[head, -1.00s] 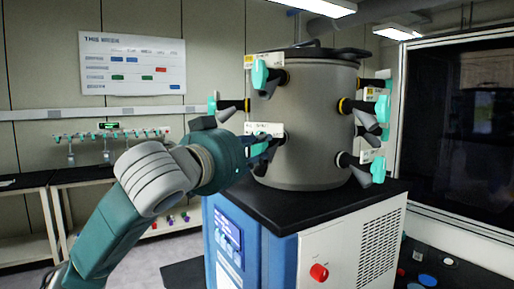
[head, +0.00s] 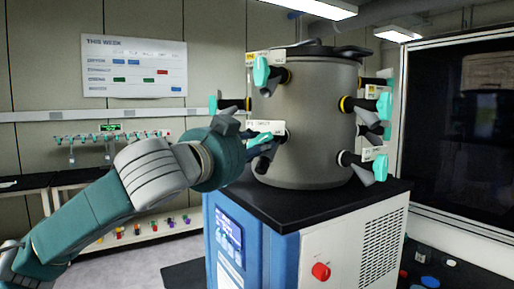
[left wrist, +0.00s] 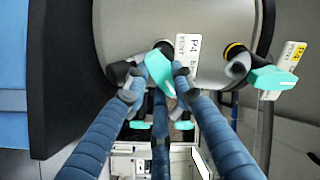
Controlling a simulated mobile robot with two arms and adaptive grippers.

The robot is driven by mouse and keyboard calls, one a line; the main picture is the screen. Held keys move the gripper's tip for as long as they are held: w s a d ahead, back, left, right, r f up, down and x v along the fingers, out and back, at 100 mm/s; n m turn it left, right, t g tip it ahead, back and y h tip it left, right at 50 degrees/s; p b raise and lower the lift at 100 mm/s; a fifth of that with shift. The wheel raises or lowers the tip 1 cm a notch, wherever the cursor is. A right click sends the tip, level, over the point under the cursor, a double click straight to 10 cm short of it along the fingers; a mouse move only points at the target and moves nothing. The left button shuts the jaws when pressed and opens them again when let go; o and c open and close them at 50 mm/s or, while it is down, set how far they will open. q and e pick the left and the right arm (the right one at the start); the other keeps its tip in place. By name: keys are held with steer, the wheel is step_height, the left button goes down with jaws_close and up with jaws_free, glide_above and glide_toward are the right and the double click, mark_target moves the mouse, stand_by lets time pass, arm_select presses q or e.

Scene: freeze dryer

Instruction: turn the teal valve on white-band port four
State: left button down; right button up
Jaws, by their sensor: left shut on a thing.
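The teal valve (left wrist: 160,72) sits on a port low on the grey drum (head: 310,115), beside a white label reading P4 (left wrist: 187,50). In the head view, the valve (head: 259,139) is partly hidden by my fingers. My left gripper (left wrist: 157,80) is shut on the valve, with its blue-grey fingers on both sides of the teal handle and one below it. In the head view, the left gripper (head: 262,145) reaches the drum's front left side. The right gripper is not in view.
A yellow-band port with a teal valve (left wrist: 272,78) sits close to the right in the wrist view. Another teal valve (head: 262,72) is above the held one, and several more line the drum's right side. The drum stands on a black-topped cabinet (head: 340,205).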

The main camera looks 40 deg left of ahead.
arm_select(q)
steer(key=shift+m, duration=0.4)
steer(key=c, duration=1.4)
jaws_free()
steer(key=shift+c, duration=0.2)
steer(key=v, duration=0.7)
steer(key=shift+s, duration=0.3)
steer(key=shift+w+d, duration=0.1)
